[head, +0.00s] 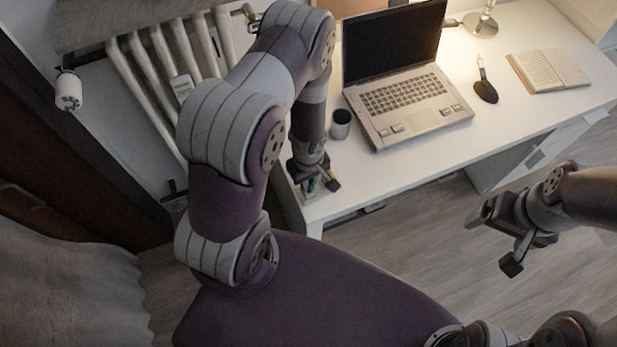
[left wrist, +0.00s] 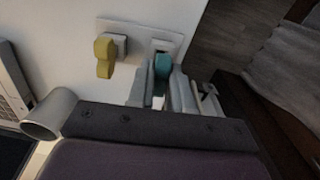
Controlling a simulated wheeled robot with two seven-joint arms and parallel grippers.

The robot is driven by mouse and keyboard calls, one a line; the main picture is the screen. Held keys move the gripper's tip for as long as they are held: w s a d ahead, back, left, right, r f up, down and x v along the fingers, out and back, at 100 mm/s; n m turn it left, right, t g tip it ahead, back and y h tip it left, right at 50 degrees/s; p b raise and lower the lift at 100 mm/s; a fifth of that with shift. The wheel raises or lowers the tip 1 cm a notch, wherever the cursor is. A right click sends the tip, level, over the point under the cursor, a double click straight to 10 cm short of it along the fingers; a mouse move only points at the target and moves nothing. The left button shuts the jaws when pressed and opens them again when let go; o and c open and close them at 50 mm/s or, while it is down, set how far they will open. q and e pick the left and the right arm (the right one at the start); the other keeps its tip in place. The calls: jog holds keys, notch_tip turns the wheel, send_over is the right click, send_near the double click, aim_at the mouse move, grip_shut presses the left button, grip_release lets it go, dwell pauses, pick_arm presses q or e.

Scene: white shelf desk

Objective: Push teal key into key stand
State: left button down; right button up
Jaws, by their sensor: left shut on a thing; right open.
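The teal key (left wrist: 162,66) shows in the left wrist view between the fingers of my left gripper (left wrist: 164,88), which is shut on it. The key's tip is at or very near an opening in the white key stand (left wrist: 140,33); I cannot tell how deep it sits. A yellow key (left wrist: 104,56) stands in the stand beside it. In the head view my left gripper (head: 316,182) points down over the stand (head: 312,198) at the desk's near left corner and hides much of it. My right gripper (head: 502,238) is open and empty, off the desk's front.

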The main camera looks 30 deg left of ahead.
pick_arm(q)
jog(key=shift+f+b, duration=0.75)
jog(key=shift+f, duration=0.2)
jog(key=c, duration=0.9)
grip_release()
jog(key=shift+c, duration=0.2)
jog(key=shift+r, duration=0.15)
notch_tip(320, 180, up, 12)
jog(key=p, duration=0.6)
jog(key=shift+r+p, duration=0.25)
jog(key=shift+p, duration=0.15)
